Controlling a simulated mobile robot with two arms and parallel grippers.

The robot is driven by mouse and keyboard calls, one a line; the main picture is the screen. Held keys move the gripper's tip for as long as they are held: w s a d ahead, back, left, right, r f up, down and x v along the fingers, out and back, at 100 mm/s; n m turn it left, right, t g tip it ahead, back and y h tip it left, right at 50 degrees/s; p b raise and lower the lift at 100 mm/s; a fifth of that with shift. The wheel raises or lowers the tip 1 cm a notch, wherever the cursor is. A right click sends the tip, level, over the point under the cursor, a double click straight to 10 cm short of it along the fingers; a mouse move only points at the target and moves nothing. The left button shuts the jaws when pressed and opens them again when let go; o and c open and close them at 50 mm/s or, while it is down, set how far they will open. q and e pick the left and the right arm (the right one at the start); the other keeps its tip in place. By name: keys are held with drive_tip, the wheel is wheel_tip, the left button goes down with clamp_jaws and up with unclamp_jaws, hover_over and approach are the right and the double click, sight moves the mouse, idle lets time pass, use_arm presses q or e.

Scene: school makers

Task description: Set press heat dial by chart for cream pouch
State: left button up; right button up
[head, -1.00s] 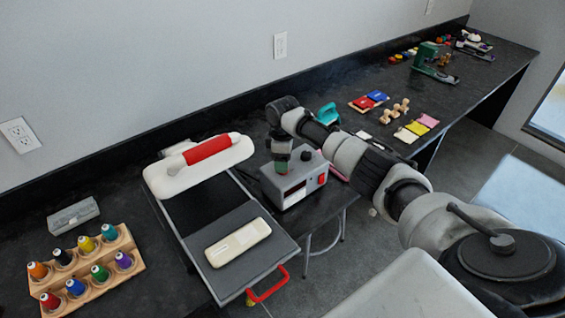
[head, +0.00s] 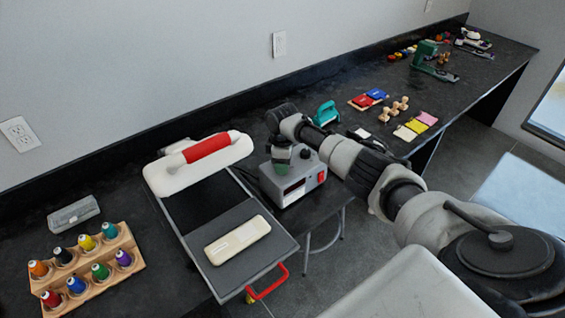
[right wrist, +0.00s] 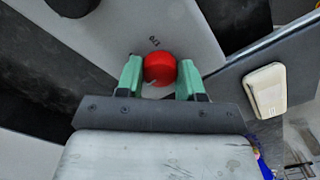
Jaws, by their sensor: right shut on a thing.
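The heat press (head: 196,168) stands open, with its white upper part and red handle (head: 207,147) at the back. The cream pouch (head: 237,240) lies flat on its grey pad. The grey control box (head: 305,182) stands to the right of the press. My right gripper (head: 283,160) points down over this box. In the right wrist view, its green fingers (right wrist: 162,76) are shut on a round red dial (right wrist: 160,68) from both sides. Small printing shows beside the dial but is hard to read. The pouch also shows there (right wrist: 266,90). My left gripper is out of view.
A wooden rack (head: 88,272) of colored thread spools stands at the left. A teal iron-like tool (head: 326,114), wooden stamps and colored pads lie farther along the bench.

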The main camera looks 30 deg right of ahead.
drive_tip(key=shift+r+m+p, duration=0.15)
drive_tip(key=shift+m+p, duration=0.5)
drive_tip(key=shift+m, duration=0.35)
drive_tip(key=m+p, duration=0.1)
drive_tip(key=m, duration=0.2)
drive_tip(key=shift+m+p, duration=0.3)
drive_tip(key=shift+p, duration=0.1)
drive_tip(key=m+p, duration=0.1)
drive_tip(key=m, duration=0.2)
drive_tip(key=shift+m+p, duration=0.55)
drive_tip(key=shift+m, duration=0.95)
drive_tip(key=o, duration=0.9)
